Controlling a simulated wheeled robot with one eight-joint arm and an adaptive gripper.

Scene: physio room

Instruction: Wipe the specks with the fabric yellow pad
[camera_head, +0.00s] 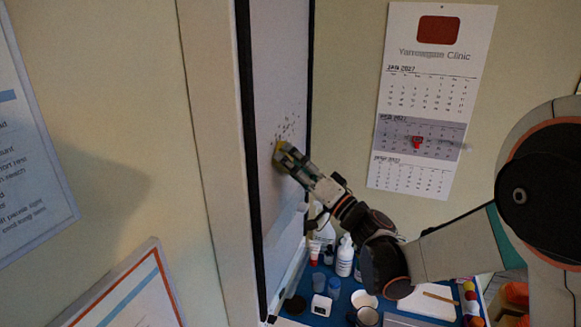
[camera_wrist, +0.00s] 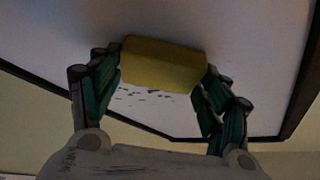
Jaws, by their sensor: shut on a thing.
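The fabric yellow pad (camera_wrist: 163,64) is between the two fingers of my gripper (camera_wrist: 163,75), which is shut on it. In the head view my gripper (camera_head: 290,158) reaches up to the white board, and a bit of the pad (camera_head: 279,152) shows at its tip, at or very near the board. The dark specks (camera_head: 287,128) are on the board just above the pad. In the wrist view the specks (camera_wrist: 142,98) lie beyond the pad's lower edge. The pad and fingers may hide some specks.
The white board (camera_head: 281,60) is upright with a dark frame. A blue surface (camera_head: 320,306) below carries bottles (camera_head: 345,256), cups and a white tray (camera_head: 428,302). A calendar (camera_head: 432,95) hangs on the wall to the right. Framed papers are at left.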

